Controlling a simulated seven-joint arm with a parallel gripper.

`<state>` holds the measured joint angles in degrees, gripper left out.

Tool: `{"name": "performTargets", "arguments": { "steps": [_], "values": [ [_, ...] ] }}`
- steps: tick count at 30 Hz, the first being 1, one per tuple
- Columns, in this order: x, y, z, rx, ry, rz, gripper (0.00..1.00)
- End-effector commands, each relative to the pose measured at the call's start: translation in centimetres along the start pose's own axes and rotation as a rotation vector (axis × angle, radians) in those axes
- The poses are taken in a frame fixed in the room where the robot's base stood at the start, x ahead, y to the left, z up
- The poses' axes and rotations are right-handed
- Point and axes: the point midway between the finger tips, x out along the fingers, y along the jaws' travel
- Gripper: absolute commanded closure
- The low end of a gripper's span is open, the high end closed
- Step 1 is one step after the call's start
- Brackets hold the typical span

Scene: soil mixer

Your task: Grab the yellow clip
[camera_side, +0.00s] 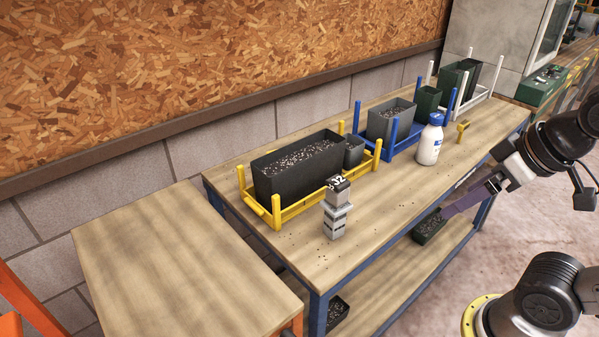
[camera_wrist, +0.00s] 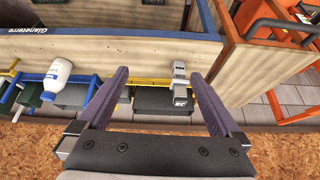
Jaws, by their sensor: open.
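The yellow clip (camera_side: 463,129) is a small yellow piece standing on the workbench, right of the white bottle (camera_side: 430,140) in the side view. I cannot make it out clearly in the wrist view. My gripper (camera_side: 447,211) has purple-grey fingers and is off the front edge of the bench, apart from the clip and to its lower left in the side view. In the wrist view my gripper (camera_wrist: 158,73) has its fingers spread wide with nothing held between them.
On the workbench (camera_side: 390,195) stand a yellow rack (camera_side: 277,213) with dark soil boxes, a blue rack (camera_side: 388,152), a white rack (camera_side: 483,97) and a grey device (camera_side: 337,210). A lower shelf holds dark trays. The bench's front strip is mostly clear.

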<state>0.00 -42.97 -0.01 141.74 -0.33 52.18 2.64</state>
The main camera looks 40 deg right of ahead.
Motion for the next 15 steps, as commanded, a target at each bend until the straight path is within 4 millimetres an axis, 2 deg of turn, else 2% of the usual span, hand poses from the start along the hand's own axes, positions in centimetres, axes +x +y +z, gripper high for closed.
{"name": "performTargets", "arguments": {
  "steps": [5, 7, 11, 15],
  "values": [
    [-3.1, 0.1, -5.9, 0.049, 0.084, 0.008, 0.00],
    [-3.9, 0.1, -8.9, 0.067, 0.102, 0.013, 0.00],
    [-4.7, 0.0, -14.4, 0.100, 0.119, 0.020, 0.00],
    [-4.2, -0.1, -20.6, 0.129, 0.126, 0.030, 0.00]
  ]
}}
